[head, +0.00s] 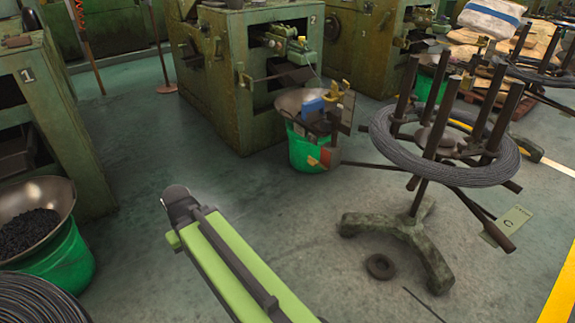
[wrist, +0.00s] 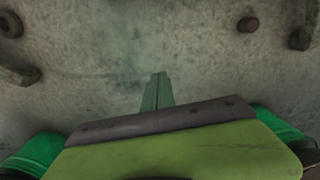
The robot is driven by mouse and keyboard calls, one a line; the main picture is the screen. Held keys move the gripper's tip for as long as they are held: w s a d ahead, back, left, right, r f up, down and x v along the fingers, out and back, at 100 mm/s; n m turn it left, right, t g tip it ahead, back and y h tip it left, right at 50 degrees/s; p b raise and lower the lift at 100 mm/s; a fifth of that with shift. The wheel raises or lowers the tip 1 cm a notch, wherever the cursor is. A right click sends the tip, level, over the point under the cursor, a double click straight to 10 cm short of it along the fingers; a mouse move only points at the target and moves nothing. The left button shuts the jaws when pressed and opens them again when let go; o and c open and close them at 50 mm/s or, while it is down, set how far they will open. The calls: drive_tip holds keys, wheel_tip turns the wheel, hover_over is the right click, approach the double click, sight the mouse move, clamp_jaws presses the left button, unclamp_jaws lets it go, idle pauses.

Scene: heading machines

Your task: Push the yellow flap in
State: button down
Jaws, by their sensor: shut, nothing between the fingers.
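My gripper (wrist: 157,92) shows in the wrist view as two narrow green fingers side by side and touching, with nothing between them. Behind them is bare grey floor. In the head view my arm reaches up from the bottom centre over open floor, and the fingertips are not clear there. A small yellow part (head: 338,89) sits at the front of machine 2 (head: 250,90), above a metal pan (head: 300,103). It is too small to tell surely whether it is the flap. My gripper is well apart from it, to its lower left.
A green bucket (head: 306,150) stands under the pan. A wire coil on a stand (head: 445,150) is at the right, with a dark ring (head: 380,267) on the floor. Machine 1 (head: 60,120) and a pan of dark parts (head: 35,212) are left. The floor between is clear.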

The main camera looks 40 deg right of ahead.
drive_tip(key=shift+a+r, duration=0.1)
drive_tip(key=w+d+f+n+h+b, duration=0.1)
drive_tip(key=w+d+n+h+b, duration=0.25)
drive_tip(key=d, duration=0.85)
drive_tip(key=w+d+f+n+h+b, duration=0.1)
drive_tip(key=w+d+n+h+b, duration=0.3)
drive_tip(key=d, duration=0.7)
drive_tip(key=w+d+r+n+h, duration=0.1)
drive_tip(key=d+r+n+h, duration=0.1)
drive_tip(key=d+n, duration=0.3)
drive_tip(key=d+r+n+h, duration=0.2)
drive_tip(key=d+r+n, duration=0.2)
drive_tip(key=d, duration=0.9)
drive_tip(key=shift+w+n+g, duration=0.35)
drive_tip(key=shift+n+g, duration=0.05)
drive_tip(key=shift+n, duration=0.05)
drive_tip(key=shift+d, duration=0.1)
drive_tip(key=d+f+b, duration=0.2)
drive_tip(key=d, duration=0.9)
drive_tip(key=shift+s+d, duration=0.2)
drive_tip(key=shift+s, duration=0.15)
